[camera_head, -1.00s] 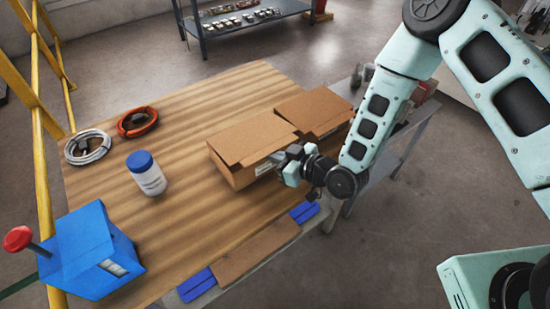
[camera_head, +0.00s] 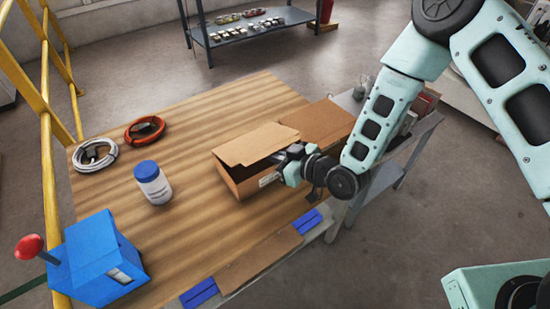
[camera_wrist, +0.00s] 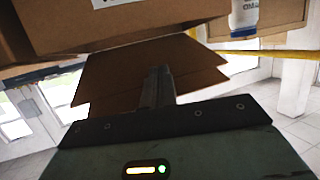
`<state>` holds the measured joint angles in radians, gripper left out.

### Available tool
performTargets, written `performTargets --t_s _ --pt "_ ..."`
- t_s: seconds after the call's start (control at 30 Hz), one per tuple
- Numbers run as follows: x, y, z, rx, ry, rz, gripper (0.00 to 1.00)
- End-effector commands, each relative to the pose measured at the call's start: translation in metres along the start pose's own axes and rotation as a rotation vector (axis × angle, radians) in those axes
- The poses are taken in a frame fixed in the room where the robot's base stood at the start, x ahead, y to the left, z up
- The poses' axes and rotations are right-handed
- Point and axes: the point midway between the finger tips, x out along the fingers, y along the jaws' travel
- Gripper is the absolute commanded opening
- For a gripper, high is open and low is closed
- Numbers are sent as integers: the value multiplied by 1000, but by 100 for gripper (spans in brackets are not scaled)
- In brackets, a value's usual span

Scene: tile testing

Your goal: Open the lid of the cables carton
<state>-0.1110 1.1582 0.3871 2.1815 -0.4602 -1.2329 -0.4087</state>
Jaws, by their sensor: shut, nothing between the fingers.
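A brown carton (camera_head: 241,184) stands on the wooden table with a small white label on its near side. Its lid (camera_head: 257,144) is tilted partly up, with a dark gap under its near edge. My gripper (camera_head: 281,156) is shut and empty at that gap, at the carton's right side by the lid's edge. In the wrist view my shut fingers (camera_wrist: 157,76) lie in front of a brown cardboard flap (camera_wrist: 115,78). A carton wall (camera_wrist: 140,22) with a cut-off label fills the top there. I cannot read the labels.
A second carton (camera_head: 322,122) adjoins behind right. A white jar with blue lid (camera_head: 153,185), orange coil (camera_head: 145,130), white coil (camera_head: 95,154) and blue box with red knob (camera_head: 103,260) stand left. Flat cardboard (camera_head: 258,260) lies at the near edge.

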Motion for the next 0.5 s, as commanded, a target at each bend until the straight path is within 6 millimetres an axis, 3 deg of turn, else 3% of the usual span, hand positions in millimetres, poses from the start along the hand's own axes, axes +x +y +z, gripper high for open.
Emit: performTargets --t_s 0.5 --pt "0 1 -9 -1 1 -1 0"
